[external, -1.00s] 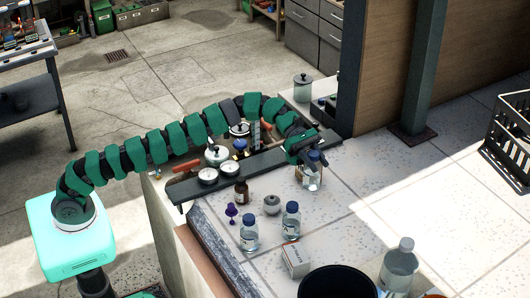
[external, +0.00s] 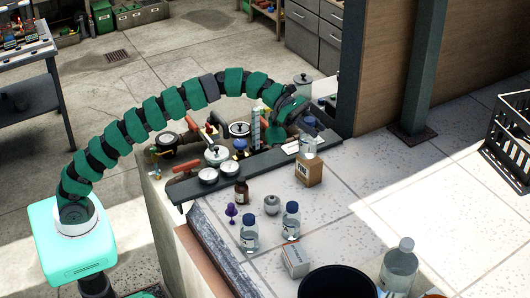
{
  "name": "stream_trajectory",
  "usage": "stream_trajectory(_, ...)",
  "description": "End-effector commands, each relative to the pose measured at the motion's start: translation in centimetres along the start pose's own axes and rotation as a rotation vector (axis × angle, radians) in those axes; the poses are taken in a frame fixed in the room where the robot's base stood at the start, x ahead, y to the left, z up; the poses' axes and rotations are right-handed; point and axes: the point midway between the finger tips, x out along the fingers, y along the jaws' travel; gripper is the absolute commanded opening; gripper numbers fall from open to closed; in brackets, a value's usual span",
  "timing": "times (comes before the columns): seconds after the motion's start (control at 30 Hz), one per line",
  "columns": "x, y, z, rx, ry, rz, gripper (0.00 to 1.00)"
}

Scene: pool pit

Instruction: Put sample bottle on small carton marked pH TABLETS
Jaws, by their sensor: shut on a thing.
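My gripper (external: 311,127) is shut on a sample bottle (external: 308,146), a clear bottle with a blue top, and holds it upright. In the picture the bottle's lower end meets the top of a small brown carton (external: 309,172) with a pale label; I cannot tell whether it touches the carton or hangs above or behind it. A small white carton (external: 295,262) with dark print lies at the front of the tiled deck. The print on both cartons is too small to read surely.
Two blue-capped bottles (external: 290,221) (external: 249,233), a grey round pot (external: 271,204), a brown bottle (external: 241,192) and a purple item (external: 231,213) stand on the deck. A black bucket (external: 337,283) and a large clear bottle (external: 398,265) are in front.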

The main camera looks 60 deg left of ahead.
Motion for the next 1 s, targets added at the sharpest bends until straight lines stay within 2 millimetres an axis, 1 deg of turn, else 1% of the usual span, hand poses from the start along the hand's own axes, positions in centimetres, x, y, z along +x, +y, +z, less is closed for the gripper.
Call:
stream_trajectory(0.03, -0.7, 0.1, 0.3, -0.008, -0.001, 0.024, 0.00)
stream_trajectory(0.23, -3.1, 0.4, 0.9, -0.043, -0.003, 0.119, 0.00)
stream_trajectory(0.53, -7.3, 0.8, 0.4, -0.102, -0.001, 0.271, 0.00)
stream_trajectory(0.77, -11.1, 1.3, -1.2, -0.154, 0.001, 0.405, 0.00)
stream_trajectory(1.0, -15.9, 1.4, -3.4, -0.207, -0.001, 0.559, 0.00)
